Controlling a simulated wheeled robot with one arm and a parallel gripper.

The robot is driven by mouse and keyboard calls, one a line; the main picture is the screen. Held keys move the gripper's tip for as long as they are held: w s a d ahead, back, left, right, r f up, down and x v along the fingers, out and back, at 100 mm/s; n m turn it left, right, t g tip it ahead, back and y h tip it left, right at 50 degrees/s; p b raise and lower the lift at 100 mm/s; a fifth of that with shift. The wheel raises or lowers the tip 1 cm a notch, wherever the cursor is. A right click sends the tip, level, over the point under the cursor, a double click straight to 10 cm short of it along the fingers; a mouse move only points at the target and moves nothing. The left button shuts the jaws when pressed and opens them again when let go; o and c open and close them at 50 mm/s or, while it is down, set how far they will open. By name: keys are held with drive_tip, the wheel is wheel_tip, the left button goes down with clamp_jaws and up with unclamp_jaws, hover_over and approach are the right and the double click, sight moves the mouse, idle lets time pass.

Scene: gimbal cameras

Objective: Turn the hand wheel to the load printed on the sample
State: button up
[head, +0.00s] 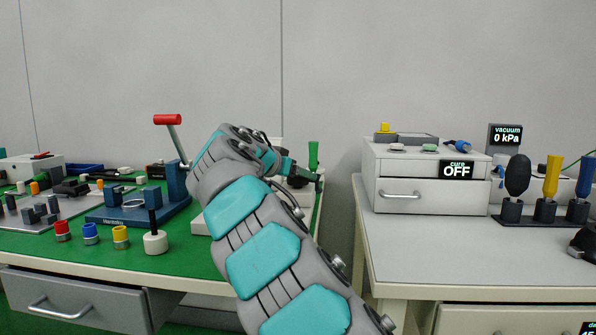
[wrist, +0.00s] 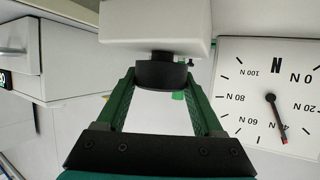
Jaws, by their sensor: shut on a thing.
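The dark hand wheel (wrist: 161,74) is in the wrist view, on the face of a white housing (wrist: 155,25). My gripper (wrist: 161,82) has one green finger on each side of the wheel and is shut on it. In the head view my gripper (head: 302,174) is at the green bench's right end, and my arm hides most of the wheel and dial there. I cannot make out the sample's printed load.
A crank device (head: 172,180) stands on the green bench (head: 60,248), with several coloured caps and a white knob in front. A white drawer unit (head: 425,177) and a rack of tools (head: 545,218) stand on the right bench (head: 450,255). A gap separates the benches.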

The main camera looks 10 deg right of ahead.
drive_tip(key=shift+r+m+h, duration=0.15)
drive_tip(key=shift+m+h, duration=0.15)
drive_tip(key=shift+m, duration=0.1)
idle(0.3)
drive_tip(key=o, duration=1.4)
drive_tip(key=shift+v, duration=3.85)
drive_tip(key=shift+w, duration=0.1)
